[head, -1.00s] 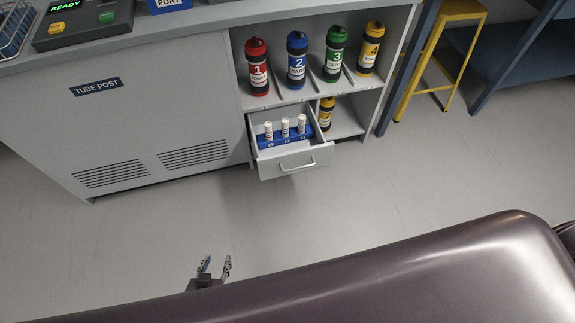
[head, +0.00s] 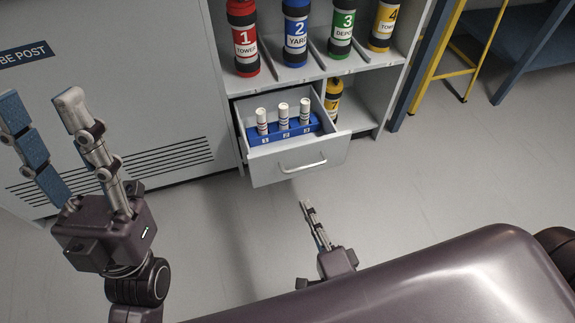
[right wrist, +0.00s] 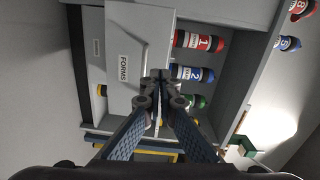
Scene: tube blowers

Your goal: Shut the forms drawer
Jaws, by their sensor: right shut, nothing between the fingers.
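The forms drawer (head: 262,170) is a grey drawer pulled out of the cabinet below the tube shelf, with a bar handle (head: 303,165) on its front. Inside it, a blue rack (head: 283,134) holds three white tubes. In the right wrist view, a panel labelled FORMS (right wrist: 123,70) shows beyond the fingers. My right gripper (head: 306,206) is shut and empty, just below and in front of the drawer front in the head view; whether it touches cannot be told. It also shows in the right wrist view (right wrist: 158,75). My left gripper (head: 42,97) is open and empty at the left.
Red (head: 243,40), blue (head: 295,32), green (head: 342,30) and yellow (head: 385,25) canisters stand on the shelf above the drawer. Another yellow canister (head: 337,97) stands in the compartment beside it. A yellow stool (head: 452,72) is at the right. The floor before the cabinet is clear.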

